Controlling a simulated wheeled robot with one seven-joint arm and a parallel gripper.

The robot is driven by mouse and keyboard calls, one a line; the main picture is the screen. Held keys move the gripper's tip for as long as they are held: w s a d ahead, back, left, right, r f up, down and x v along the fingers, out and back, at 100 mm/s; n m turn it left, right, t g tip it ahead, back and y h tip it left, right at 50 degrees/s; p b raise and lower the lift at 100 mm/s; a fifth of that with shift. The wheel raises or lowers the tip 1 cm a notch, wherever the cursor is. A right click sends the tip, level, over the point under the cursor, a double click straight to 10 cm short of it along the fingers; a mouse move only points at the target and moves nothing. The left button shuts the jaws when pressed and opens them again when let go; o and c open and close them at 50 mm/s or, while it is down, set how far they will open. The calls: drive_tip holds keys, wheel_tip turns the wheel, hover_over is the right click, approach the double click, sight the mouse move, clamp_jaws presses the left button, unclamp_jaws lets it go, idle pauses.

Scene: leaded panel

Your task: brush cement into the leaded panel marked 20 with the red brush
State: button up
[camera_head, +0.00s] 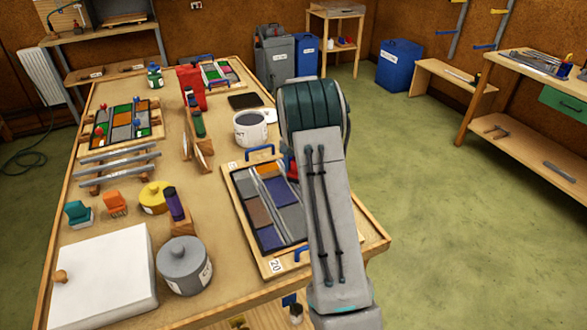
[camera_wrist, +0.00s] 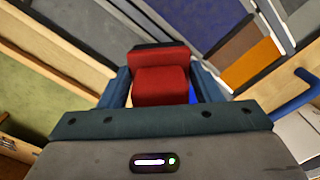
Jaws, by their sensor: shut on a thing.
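The leaded panel marked 20 (camera_head: 257,204) lies on its wooden board on the worktable, with grey, blue, brown and orange panes between lead strips. Its 20 label (camera_head: 276,266) faces the near edge. My gripper (camera_wrist: 161,85) is shut on the red brush (camera_wrist: 161,84) and holds it over the panel. In the head view my arm hides most of the gripper; a bit of red (camera_head: 292,168) shows beside it. In the wrist view the panel (camera_wrist: 200,30) fills the background. I cannot tell whether the bristles touch the panel.
A white tub (camera_head: 250,130) stands just behind the panel. A grey lidded pot (camera_head: 184,267), a yellow tin (camera_head: 153,198) and a white box (camera_head: 105,275) stand to the left. Another panel (camera_head: 122,124) lies at the far left. Blue handles (camera_head: 259,152) rise from the board's ends.

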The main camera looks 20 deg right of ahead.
drive_tip(key=shift+d, duration=0.15)
drive_tip(key=shift+d, duration=1.4)
drive_tip(key=shift+w+p, duration=0.7)
drive_tip(key=shift+w, duration=0.6)
drive_tip(key=shift+w+r+p, duration=0.1)
drive_tip(key=shift+w+p, duration=0.35)
drive_tip(key=shift+w, duration=0.75)
